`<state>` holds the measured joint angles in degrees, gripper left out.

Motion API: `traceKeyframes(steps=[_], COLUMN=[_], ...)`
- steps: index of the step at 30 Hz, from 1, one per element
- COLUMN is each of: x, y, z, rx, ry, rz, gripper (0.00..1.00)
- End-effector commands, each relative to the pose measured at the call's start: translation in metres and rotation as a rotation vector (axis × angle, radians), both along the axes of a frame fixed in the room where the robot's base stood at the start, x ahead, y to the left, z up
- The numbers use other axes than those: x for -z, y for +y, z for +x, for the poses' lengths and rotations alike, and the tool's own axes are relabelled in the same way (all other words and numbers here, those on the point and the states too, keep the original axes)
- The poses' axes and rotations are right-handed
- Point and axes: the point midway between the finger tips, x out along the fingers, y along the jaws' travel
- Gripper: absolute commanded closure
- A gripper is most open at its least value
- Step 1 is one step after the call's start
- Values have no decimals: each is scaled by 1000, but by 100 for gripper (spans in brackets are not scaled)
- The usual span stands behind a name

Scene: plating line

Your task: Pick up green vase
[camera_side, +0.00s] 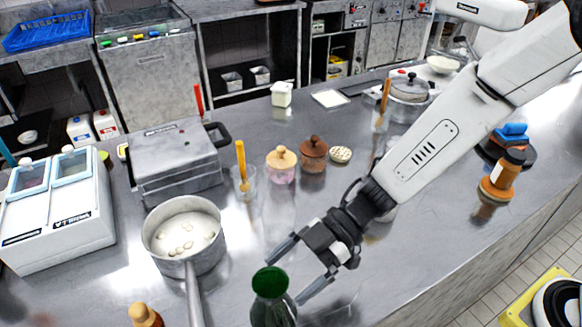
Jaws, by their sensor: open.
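The green vase (271,284) is at the bottom middle of the side view. I cannot tell whether either finger touches the vase.
A saucepan (158,244) with its handle toward the front stands left of the vase. A brown-topped bottle (145,316) is at the bottom edge. A glass with an orange utensil (241,166) and lidded jars (281,165) stand behind.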

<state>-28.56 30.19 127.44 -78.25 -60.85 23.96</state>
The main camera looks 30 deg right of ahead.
Motion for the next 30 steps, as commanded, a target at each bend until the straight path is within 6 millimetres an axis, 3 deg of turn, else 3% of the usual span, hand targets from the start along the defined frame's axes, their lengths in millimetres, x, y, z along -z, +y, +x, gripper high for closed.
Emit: traceKeyframes(steps=[12,28,29,30], x=[16,16,16,16], y=[37,39,39,39], z=[-7,-7,-7,-7], rx=[-1,0,0,0], ry=[-1,-1,-1,-1], rz=[-1,-1,-1,-1], gripper=[1,1,7,20])
